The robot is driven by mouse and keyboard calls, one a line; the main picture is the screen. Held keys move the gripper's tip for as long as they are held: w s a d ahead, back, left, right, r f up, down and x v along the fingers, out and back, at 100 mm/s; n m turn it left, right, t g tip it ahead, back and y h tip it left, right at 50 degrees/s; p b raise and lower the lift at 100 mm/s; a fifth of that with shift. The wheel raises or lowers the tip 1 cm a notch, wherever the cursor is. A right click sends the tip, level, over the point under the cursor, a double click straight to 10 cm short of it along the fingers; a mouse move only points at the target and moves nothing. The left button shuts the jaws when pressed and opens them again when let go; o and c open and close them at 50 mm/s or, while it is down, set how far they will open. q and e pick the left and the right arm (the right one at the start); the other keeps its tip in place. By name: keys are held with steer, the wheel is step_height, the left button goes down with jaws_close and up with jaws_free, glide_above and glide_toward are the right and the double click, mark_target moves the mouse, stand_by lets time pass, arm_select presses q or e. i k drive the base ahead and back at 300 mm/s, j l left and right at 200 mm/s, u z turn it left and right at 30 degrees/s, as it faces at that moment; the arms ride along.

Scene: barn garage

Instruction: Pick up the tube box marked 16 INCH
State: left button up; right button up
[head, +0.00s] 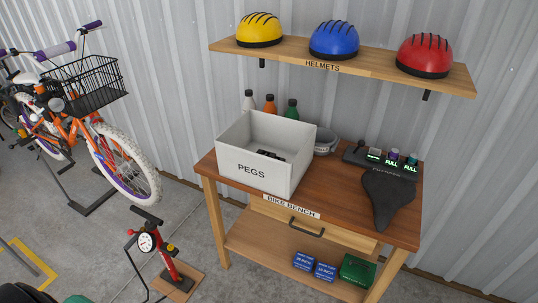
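Two small blue tube boxes stand side by side on the lower shelf (255,248) of the bike bench. The lettering is tiny; the right box (326,270) seems to read 16 INCH and the left box (304,261) seems to read 20 INCH. Both are upright and uncovered, below the front of the drawer. Neither of my grippers is in view.
A green box (357,270) stands just right of the blue boxes, near the bench leg. The benchtop (330,193) with its drawer handle (306,227) overhangs the shelf. A red floor pump (168,262) stands to the left. Floor in front is clear.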

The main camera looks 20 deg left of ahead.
mark_target(324, 271)
steer(key=i+j, duration=0.2)
steer(key=j, duration=0.15)
steer(key=i+j+z, duration=0.2)
steer(key=j, duration=0.15)
steer(key=j+z, duration=0.25)
steer(key=j, duration=0.15)
steer(key=i+j+z, duration=0.2)
steer(key=j, duration=0.2)
steer(key=k+z, duration=0.1)
steer(key=z, duration=1.05)
